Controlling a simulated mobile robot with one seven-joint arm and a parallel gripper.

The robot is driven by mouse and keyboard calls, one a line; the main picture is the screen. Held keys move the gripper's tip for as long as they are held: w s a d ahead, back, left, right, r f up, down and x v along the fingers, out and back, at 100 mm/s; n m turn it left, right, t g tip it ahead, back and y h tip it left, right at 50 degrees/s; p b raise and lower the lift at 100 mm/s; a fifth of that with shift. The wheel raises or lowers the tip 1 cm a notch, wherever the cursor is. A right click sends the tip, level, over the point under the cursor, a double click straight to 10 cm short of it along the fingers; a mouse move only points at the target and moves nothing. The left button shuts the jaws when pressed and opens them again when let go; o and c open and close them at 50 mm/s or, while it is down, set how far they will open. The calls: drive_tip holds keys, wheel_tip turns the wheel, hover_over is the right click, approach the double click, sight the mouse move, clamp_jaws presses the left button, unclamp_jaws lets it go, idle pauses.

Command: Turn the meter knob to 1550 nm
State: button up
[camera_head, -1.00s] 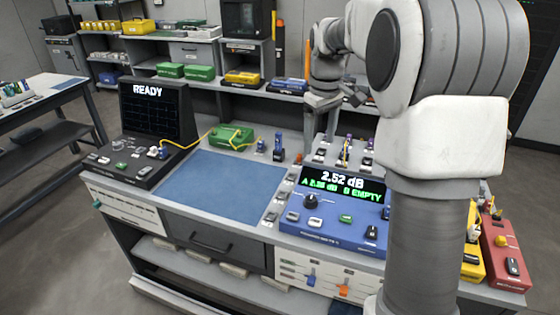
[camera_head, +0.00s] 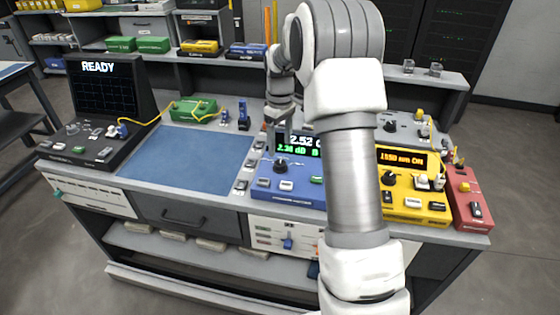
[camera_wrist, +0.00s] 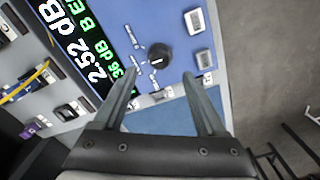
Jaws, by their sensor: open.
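The meter is a blue box (camera_head: 262,187) with a lit display reading 2.52 dB. In the head view my gripper (camera_head: 279,134) hangs above the meter; my arm hides the meter's right part.
A yellow unit (camera_head: 408,200) with an orange display and a red unit (camera_head: 466,200) stand to the right. A blue mat (camera_head: 205,160) lies clear at left.

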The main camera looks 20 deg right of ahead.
sight(280, 163)
wheel_tip(280, 163, down, 7)
drive_tip(key=shift+r+b, duration=0.2)
drive_tip(key=shift+b, duration=0.1)
clamp_jaws()
idle(0.3)
